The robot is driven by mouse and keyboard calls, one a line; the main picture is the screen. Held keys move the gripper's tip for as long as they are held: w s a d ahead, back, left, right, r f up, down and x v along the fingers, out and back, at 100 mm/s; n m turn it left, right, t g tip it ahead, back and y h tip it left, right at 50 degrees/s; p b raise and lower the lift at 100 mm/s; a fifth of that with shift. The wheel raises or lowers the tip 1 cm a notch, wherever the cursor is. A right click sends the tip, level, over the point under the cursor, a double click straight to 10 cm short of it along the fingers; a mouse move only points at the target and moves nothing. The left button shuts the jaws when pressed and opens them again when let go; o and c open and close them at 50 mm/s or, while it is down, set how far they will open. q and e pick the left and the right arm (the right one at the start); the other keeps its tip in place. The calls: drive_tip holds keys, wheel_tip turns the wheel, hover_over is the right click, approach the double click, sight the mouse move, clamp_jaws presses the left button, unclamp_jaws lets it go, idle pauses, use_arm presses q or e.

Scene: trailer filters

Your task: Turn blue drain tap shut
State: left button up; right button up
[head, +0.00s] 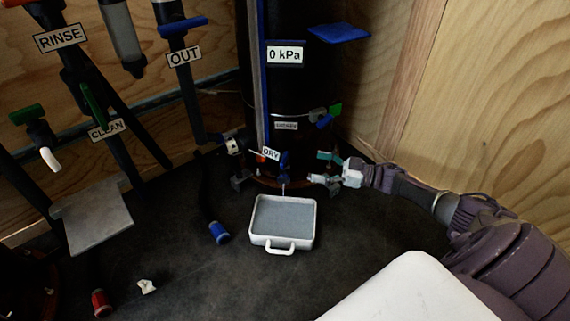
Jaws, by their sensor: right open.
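The blue drain tap (284,160) sits low on the front of the dark tank (300,90), beside a small "DRY" label (271,154). A thin spout or stream shows below it, above the white tray. The tap is small here, and I cannot tell its exact handle angle. My right gripper (321,168) comes in from the right at about the tap's height. Its fingers are open and point left toward the tap, with a small gap between them and it. My left gripper is out of view.
A white tray (253,239) with a front handle stands on the dark floor below the tap. A blue-ended hose (219,232) lies left of it, a red-ended one (101,303) farther left. Pipes marked "RINSE", "CLEAN" and "OUT" (183,57) stand at left. A wooden wall is at right.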

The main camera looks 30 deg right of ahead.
sight(286, 160)
drive_tip(key=b+x, duration=0.4)
drive_tip(key=x, duration=0.5)
drive_tip(key=shift+w+a+f, duration=0.15)
drive_tip(key=shift+a+f, duration=0.05)
drive_tip(key=shift+w+a+r+b, duration=0.15)
drive_tip(key=shift+w+a+b, duration=0.15)
drive_tip(key=shift+w, duration=0.05)
